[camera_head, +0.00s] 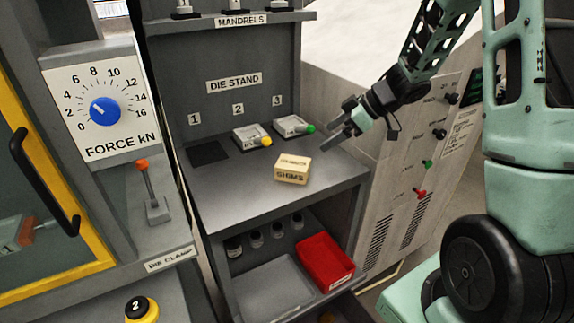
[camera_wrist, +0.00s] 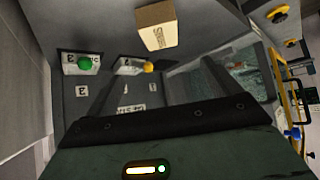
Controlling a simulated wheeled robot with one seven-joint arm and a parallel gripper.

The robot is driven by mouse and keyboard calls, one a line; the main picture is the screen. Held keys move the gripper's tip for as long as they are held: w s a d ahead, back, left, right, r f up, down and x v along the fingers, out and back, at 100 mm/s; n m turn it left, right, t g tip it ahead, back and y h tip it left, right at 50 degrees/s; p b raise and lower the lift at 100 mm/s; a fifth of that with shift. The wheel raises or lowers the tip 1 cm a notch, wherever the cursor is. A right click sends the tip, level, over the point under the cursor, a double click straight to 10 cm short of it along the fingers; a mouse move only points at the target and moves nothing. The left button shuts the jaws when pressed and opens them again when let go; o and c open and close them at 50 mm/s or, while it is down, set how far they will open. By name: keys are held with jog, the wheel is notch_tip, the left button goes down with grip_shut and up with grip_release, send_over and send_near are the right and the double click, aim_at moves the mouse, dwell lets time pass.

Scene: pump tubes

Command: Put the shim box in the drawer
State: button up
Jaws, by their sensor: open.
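The shim box (camera_head: 293,169), a small cream block marked SHIMS, sits on the grey die stand top (camera_head: 240,196), right of its middle. It also shows in the wrist view (camera_wrist: 157,27) near the top edge. My gripper (camera_head: 342,123) is open and empty, above and right of the box, apart from it.
Two dies, with a yellow knob (camera_head: 266,141) and a green knob (camera_head: 310,128), stand behind the box. A red bin (camera_head: 326,261) and a grey tray (camera_head: 275,288) sit on the shelf below. A lever (camera_head: 151,188) stands left. The front left of the top is clear.

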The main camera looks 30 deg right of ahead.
aim_at(294, 162)
jog(key=b+x, duration=0.1)
jog(key=x, duration=1)
jog(key=shift+w+a+f+b, duration=0.1)
jog(key=shift+w+f+b, duration=0.05)
jog(key=shift+f+b, duration=0.2)
jog(key=shift+s+f+b+x, duration=0.1)
jog(key=shift+b+x, duration=0.15)
jog(key=shift+x, duration=1.1)
jog(key=shift+s+f+b+x, duration=0.15)
jog(key=shift+b+x, duration=0.1)
jog(key=shift+x, duration=1.05)
jog(key=shift+r, duration=0.1)
jog(key=c, duration=1.3)
